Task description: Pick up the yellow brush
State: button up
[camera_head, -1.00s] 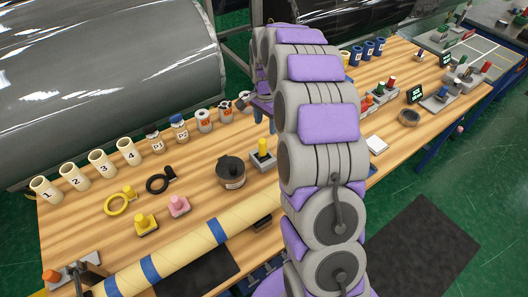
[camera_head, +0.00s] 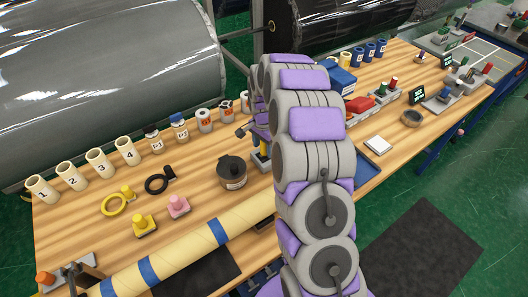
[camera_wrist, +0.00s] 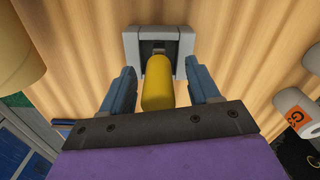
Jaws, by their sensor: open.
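A yellow cylinder, which looks like the yellow brush's handle (camera_wrist: 157,88), stands in a grey block holder (camera_wrist: 131,45) in the wrist view. My gripper (camera_wrist: 161,74) is open, with one blue finger on each side of the handle. Gaps show between the handle and both fingers. In the head view, the handle (camera_head: 264,149) is mostly hidden behind my arm, and my gripper (camera_head: 264,138) is right above it. The brush's lower end is hidden in the holder.
A dark round pot (camera_head: 231,172) stands close to the left of the holder. Numbered cream cups (camera_head: 101,163) line the back edge. A long wrapped roll (camera_head: 185,250) lies along the front. A blue box (camera_head: 342,80) and red item (camera_head: 358,105) stand to the right.

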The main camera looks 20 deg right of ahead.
jog(key=shift+a+r, duration=0.1)
jog(key=shift+c, duration=0.5)
jog(key=shift+d, duration=0.25)
jog(key=c, duration=1)
jog(key=shift+a, duration=0.1)
notch_tip(320, 180, up, 10)
jog(key=shift+f+p, duration=0.1)
jog(key=shift+p, duration=0.9)
